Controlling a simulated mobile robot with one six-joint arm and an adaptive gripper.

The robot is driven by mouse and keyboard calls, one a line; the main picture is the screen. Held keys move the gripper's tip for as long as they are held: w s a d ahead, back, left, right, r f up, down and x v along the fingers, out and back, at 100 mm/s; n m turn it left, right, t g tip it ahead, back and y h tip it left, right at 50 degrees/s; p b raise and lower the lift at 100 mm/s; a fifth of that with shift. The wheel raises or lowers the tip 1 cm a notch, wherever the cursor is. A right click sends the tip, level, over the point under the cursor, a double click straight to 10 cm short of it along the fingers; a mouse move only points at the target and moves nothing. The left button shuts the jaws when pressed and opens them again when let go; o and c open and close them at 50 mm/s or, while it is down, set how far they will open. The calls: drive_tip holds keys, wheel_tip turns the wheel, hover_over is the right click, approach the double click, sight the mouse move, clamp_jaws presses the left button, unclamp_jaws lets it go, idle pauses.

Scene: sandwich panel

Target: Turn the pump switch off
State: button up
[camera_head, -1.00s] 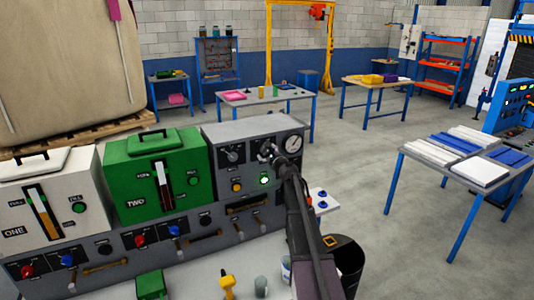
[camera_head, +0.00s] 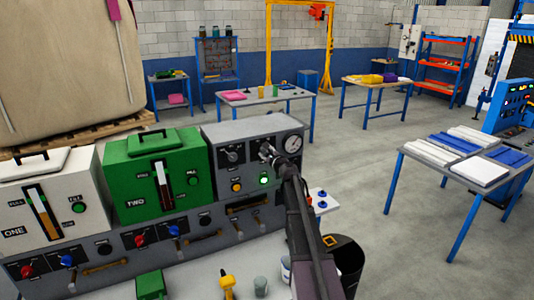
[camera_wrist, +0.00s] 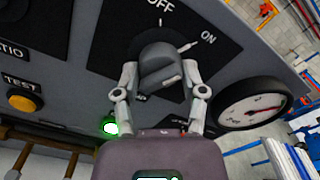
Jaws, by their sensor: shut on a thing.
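The pump switch is a dark rotary knob (camera_wrist: 161,66) on a black plate marked OFF and ON, in the wrist view. The OFF mark is above it and the ON mark is to its upper right. In the head view my gripper (camera_head: 267,152) is at the grey panel box (camera_head: 250,127), largely covering the knob. A green lamp (camera_wrist: 109,127) below the switch is lit; it also shows in the head view (camera_head: 264,180).
A round gauge (camera_wrist: 250,104) is close to the right finger. A yellow TEST button (camera_wrist: 22,99) is at left. The green tank unit TWO (camera_head: 130,195) stands left of the panel box. A worktable (camera_head: 440,170) is at right, with open floor between.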

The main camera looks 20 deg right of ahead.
drive_tip(key=n, duration=0.6)
drive_tip(key=shift+w, duration=0.1)
drive_tip(key=n, duration=0.5)
drive_tip(key=shift+r, duration=0.1)
drive_tip(key=shift+d, duration=0.1)
idle(0.3)
drive_tip(key=o, duration=1.1)
drive_tip(key=shift+o, duration=0.2)
drive_tip(key=s, duration=1.2)
drive_tip(key=shift+d, duration=0.15)
